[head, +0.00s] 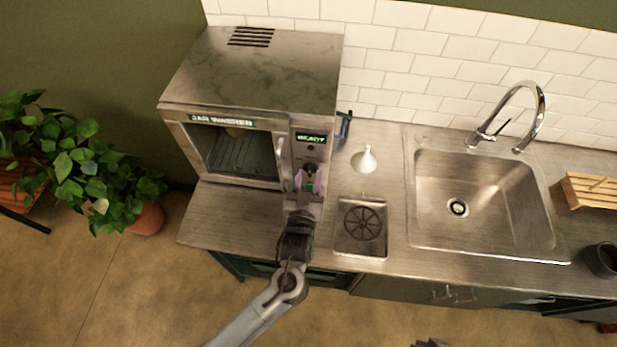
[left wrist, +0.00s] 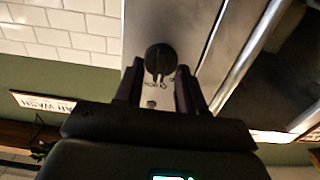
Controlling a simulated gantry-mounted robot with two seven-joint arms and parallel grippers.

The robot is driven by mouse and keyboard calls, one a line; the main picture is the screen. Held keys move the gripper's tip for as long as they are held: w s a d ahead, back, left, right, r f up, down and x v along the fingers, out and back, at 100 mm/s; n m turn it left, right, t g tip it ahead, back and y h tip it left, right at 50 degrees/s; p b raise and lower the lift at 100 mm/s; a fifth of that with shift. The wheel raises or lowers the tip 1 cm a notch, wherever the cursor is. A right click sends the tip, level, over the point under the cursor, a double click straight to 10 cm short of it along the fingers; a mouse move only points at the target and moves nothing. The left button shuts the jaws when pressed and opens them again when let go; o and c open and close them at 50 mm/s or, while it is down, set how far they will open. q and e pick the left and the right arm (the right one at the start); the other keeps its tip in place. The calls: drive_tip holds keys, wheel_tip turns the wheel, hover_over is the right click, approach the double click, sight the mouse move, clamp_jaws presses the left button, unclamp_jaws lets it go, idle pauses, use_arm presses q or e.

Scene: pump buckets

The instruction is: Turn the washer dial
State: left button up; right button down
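The jar washer (head: 250,70) is a steel box at the left end of the counter, with a lit green "READY" display. Its dial (left wrist: 160,58) is a round black knob on the steel front panel, with small markings around it. My left gripper (head: 308,178) is at the control panel on the washer's right side. In the left wrist view, its fingers (left wrist: 160,72) are apart, one on each side of the dial. I cannot tell whether they touch it. In the head view the gripper partly hides the panel. A small grey piece at the bottom edge may be my right gripper (head: 432,342).
A white funnel (head: 367,161) and a drain plate (head: 361,226) are right of the washer. Farther right are a sink (head: 478,200) with a faucet, a wooden rack (head: 592,190) and a dark cup (head: 601,259). A plant (head: 80,160) stands left of the counter.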

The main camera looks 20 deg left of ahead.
use_arm(q)
drive_tip(key=b+v, duration=0.2)
drive_tip(key=v, duration=0.8)
drive_tip(key=shift+s, duration=0.35)
